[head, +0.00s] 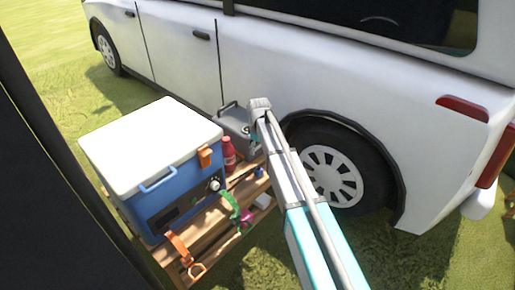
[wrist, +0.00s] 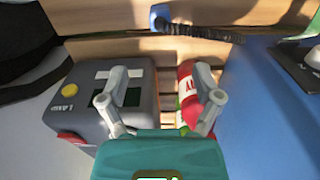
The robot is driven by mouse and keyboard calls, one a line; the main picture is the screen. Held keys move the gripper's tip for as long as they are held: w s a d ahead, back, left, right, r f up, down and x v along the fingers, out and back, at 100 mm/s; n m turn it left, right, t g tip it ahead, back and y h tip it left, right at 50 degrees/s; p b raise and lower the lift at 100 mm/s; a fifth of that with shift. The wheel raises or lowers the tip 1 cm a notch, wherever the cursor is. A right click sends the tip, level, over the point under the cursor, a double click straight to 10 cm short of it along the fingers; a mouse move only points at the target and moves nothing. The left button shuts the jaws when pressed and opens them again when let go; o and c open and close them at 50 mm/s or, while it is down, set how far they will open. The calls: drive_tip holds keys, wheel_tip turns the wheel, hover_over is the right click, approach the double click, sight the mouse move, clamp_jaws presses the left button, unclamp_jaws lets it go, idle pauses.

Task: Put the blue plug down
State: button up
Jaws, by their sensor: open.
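A small blue item with a black ridged length (wrist: 195,32), probably the blue plug, lies on the wooden slats at the top of the wrist view. In the head view its blue end (head: 260,172) shows small on the table beside the red bottle. My gripper (wrist: 160,85) is open with nothing seen between its fingers. It is above the gap between the grey box (wrist: 80,90) and the red bottle (wrist: 187,82), apart from the blue item. In the head view the fingers are hard to make out behind the wrist.
A blue cooler with a white lid (head: 150,145) fills the table's left side. The grey box (head: 234,121) stands behind the red bottle (head: 229,152). Orange, green and pink items lie at the table's front. A white van (head: 260,60) stands close behind.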

drive_tip(key=s+d+m, duration=1)
drive_tip(key=s+d, duration=1.2)
drive_tip(key=s, duration=0.4)
drive_tip(key=shift+d, duration=0.3)
wheel_tip(320, 180, up, 36)
drive_tip(key=p, duration=3.5)
drive_tip(key=shift+f+p, duration=0.15)
drive_tip(key=shift+p, duration=0.2)
